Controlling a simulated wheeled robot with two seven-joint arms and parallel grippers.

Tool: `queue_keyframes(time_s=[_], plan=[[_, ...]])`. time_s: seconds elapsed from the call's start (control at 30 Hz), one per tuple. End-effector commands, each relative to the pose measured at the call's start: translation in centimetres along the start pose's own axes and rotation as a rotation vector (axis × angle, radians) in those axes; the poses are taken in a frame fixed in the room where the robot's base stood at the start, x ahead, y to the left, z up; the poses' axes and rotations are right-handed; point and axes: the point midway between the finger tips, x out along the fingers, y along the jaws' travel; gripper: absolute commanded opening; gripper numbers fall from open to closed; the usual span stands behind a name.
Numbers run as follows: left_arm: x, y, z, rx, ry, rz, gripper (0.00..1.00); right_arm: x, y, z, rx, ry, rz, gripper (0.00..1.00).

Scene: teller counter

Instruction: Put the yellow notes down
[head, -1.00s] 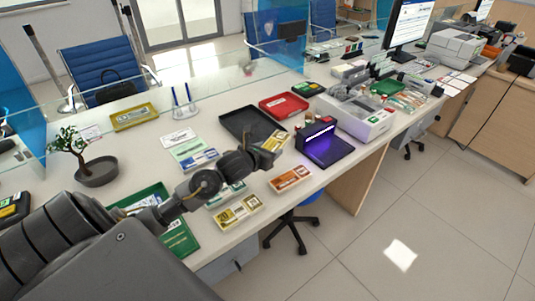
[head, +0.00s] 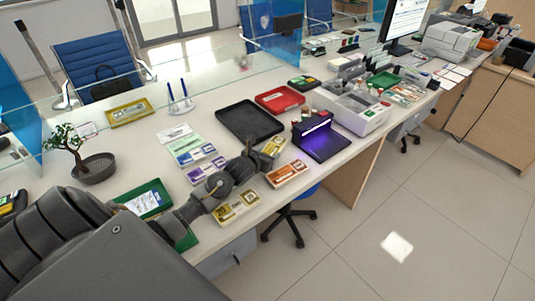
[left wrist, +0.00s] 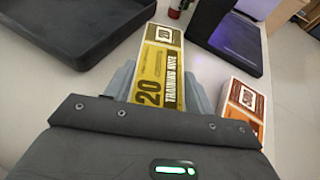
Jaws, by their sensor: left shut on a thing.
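My left gripper (head: 262,152) is shut on a yellow bundle of notes (head: 274,146), between the black tray (head: 222,122) and the orange notes (head: 287,173) in the head view. The left wrist view shows the held yellow notes (left wrist: 158,65), marked 20, pointing away between the fingers (left wrist: 158,88). I cannot tell whether they touch the counter. A second yellow bundle (head: 237,208) lies near the counter's front edge, partly beside my arm. My right gripper is not in view.
A counterfeit detector with purple light (head: 322,142) stands right of the held notes. A red tray (head: 281,100) and a white machine (head: 352,108) are behind. Purple notes (head: 205,170) lie left of the gripper. Bare counter surrounds the orange notes narrowly.

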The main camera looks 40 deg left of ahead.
Motion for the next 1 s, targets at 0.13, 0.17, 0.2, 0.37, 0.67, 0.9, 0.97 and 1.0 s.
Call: queue_keyframes(time_s=[0.13,0.17,0.2,0.37,0.67,0.9,0.97,1.0], plan=[[0.0,0.0,0.0,0.0,-0.001,0.0,0.3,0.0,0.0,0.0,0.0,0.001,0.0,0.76],[0.0,0.0,0.0,0.001,-0.001,0.0,0.3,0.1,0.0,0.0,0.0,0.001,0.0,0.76],[0.1,0.0,-0.1,0.001,-0.001,0.0,0.3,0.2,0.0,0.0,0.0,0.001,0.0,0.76],[0.1,0.0,-0.2,0.001,0.0,0.0,0.66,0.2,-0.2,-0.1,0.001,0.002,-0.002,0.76],[0.1,0.0,-0.2,0.001,0.0,0.0,0.76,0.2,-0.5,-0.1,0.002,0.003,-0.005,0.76],[-1.4,0.1,-0.1,0.005,0.0,0.0,0.76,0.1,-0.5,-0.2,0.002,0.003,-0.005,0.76],[-2.5,0.0,-0.1,0.004,0.001,-0.001,0.76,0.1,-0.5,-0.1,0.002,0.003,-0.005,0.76],[-3.3,0.0,-0.1,0.005,0.0,-0.002,0.76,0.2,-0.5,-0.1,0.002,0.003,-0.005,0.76]])
